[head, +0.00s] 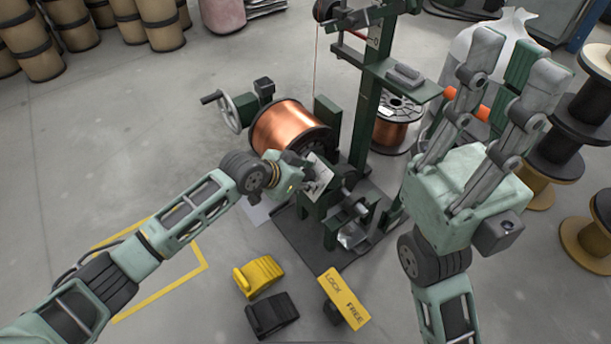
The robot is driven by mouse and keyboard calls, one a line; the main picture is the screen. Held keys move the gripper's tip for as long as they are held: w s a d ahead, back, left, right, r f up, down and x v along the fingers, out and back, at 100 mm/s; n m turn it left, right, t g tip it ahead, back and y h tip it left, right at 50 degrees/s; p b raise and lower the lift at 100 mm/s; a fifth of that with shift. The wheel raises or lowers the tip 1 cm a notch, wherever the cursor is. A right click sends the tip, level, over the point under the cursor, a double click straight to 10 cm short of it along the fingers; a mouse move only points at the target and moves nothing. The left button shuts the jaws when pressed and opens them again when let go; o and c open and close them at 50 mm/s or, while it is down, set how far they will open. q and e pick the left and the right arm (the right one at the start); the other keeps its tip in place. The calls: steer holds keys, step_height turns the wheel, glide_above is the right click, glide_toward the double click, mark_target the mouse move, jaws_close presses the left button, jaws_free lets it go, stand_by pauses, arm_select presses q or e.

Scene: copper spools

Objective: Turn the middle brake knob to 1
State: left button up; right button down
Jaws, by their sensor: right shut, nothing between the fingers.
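A green winding stand (366,110) holds a large copper spool (288,127). A pale plate (318,174) with small dark marks sits at the front of the stand, beside the spool. My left gripper (308,177) is right at this plate. Its fingers are small and partly hidden, so I cannot tell whether they are open or shut or touch a knob. No brake knob or number can be made out clearly. My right gripper (520,58) is raised at the right, away from the plate. It is shut and holds nothing.
A handwheel (227,112) sticks out left of the copper spool. A yellow LOCK/FREE plate (343,298), a yellow block (258,276) and a black block (271,315) are in front. Dark reels (556,142) stand at right. Floor at left is mostly clear.

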arm_select(q)
steer(key=shift+o, duration=0.6)
steer(key=shift+s+f, duration=0.15)
steer(key=shift+f, duration=0.05)
steer(key=shift+a+r, duration=0.1)
steer(key=shift+r, duration=0.05)
steer(key=shift+a+r, duration=0.2)
steer(key=shift+r, duration=0.05)
steer(key=v, duration=1.1)
steer(key=shift+s, duration=0.15)
